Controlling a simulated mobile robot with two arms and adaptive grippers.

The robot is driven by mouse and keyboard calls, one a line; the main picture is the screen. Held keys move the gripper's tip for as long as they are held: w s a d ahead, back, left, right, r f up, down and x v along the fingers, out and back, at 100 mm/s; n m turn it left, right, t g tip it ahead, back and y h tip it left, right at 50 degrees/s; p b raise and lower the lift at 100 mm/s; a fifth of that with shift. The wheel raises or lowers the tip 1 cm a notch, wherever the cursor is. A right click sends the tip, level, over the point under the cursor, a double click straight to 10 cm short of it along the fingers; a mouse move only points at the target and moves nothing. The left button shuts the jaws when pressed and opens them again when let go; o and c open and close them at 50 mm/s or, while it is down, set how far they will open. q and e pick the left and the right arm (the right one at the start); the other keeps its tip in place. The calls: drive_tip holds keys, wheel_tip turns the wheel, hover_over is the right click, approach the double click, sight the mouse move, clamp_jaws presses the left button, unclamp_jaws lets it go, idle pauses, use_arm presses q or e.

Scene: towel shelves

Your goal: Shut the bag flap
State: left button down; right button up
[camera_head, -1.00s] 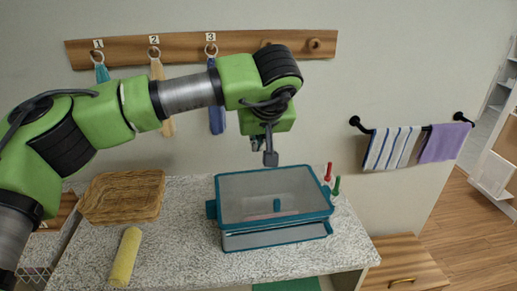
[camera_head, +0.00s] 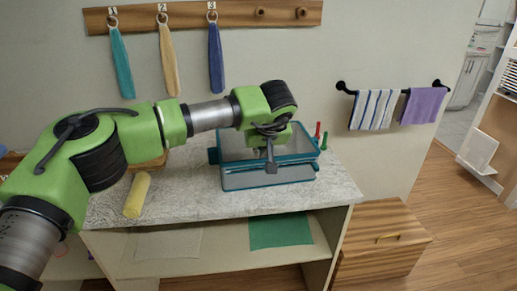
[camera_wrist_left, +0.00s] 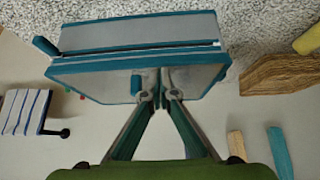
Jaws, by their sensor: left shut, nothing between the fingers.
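The bag is a grey box shape with teal edges on the speckled counter. Its front panel (camera_head: 268,178) faces me, and a second grey panel with teal edges (camera_head: 240,143) rises behind it, looking like the raised flap. The wrist view shows this panel (camera_wrist_left: 100,82) with a small teal tab (camera_wrist_left: 135,86), and the other panel (camera_wrist_left: 140,33) above it. My left gripper (camera_head: 271,166) is shut and empty, pointing down over the bag. In the wrist view its fingertips (camera_wrist_left: 160,88) overlap the tabbed panel; I cannot tell whether they touch it. My right gripper is not in view.
The counter (camera_head: 210,200) holds a yellow roll (camera_head: 138,194) at left, and red (camera_head: 318,130) and green (camera_head: 324,142) pegs right of the bag. A wooden board (camera_wrist_left: 280,72) shows in the wrist view. Towels hang on the wall behind. The counter's front is clear.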

use_arm(q)
drive_tip(key=shift+s+f, duration=0.1)
drive_tip(key=shift+f, duration=0.35)
